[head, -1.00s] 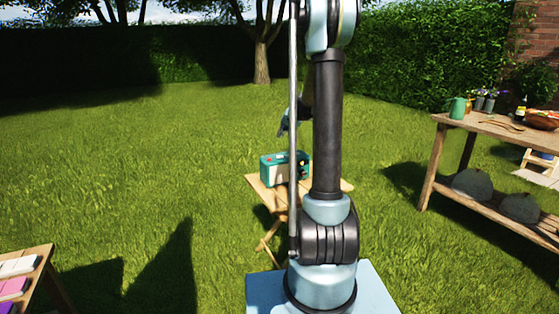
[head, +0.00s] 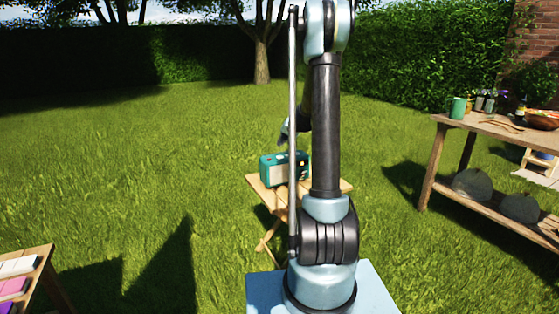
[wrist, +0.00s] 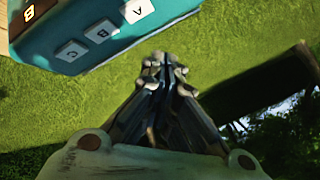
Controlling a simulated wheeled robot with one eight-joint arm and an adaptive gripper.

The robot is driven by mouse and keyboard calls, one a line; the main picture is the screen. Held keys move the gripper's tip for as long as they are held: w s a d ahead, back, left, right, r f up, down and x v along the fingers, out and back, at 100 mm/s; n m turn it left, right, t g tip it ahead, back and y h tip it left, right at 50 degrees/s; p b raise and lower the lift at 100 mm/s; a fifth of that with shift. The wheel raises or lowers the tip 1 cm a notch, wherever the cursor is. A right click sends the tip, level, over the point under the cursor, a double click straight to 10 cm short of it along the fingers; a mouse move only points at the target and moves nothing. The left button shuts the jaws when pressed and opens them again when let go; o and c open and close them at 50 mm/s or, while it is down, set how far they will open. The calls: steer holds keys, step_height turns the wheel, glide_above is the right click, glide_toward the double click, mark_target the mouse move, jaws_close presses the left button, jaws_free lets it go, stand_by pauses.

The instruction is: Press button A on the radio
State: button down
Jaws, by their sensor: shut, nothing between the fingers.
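The teal radio (head: 283,170) stands on a small wooden folding table (head: 268,199) in the head view, partly hidden behind my arm. In the wrist view the radio (wrist: 90,50) fills the upper left, with white buttons lettered A, B and C in a row along its teal face. Button A (wrist: 136,10) is the one farthest right, near the top edge. My gripper (wrist: 158,62) is shut and empty, its fingertips below and right of button A in the wrist view, apart from it. In the head view my gripper (head: 284,138) is just above the radio, small and partly hidden.
A wooden shelf table (head: 470,123) at the right bears a green mug (head: 458,108), bottles and a bowl (head: 542,118), with two dark domed objects on its lower shelf. Another table (head: 38,262) with coloured items stands at lower left. Open grass lies around.

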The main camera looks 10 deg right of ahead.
mark_target(282, 157)
steer(key=shift+f, duration=2.2)
steer(key=shift+f, duration=0.7)
stand_by(0.5)
steer(key=shift+r, duration=0.8)
steer(key=shift+r, duration=2.5)
steer(key=shift+s, duration=0.15)
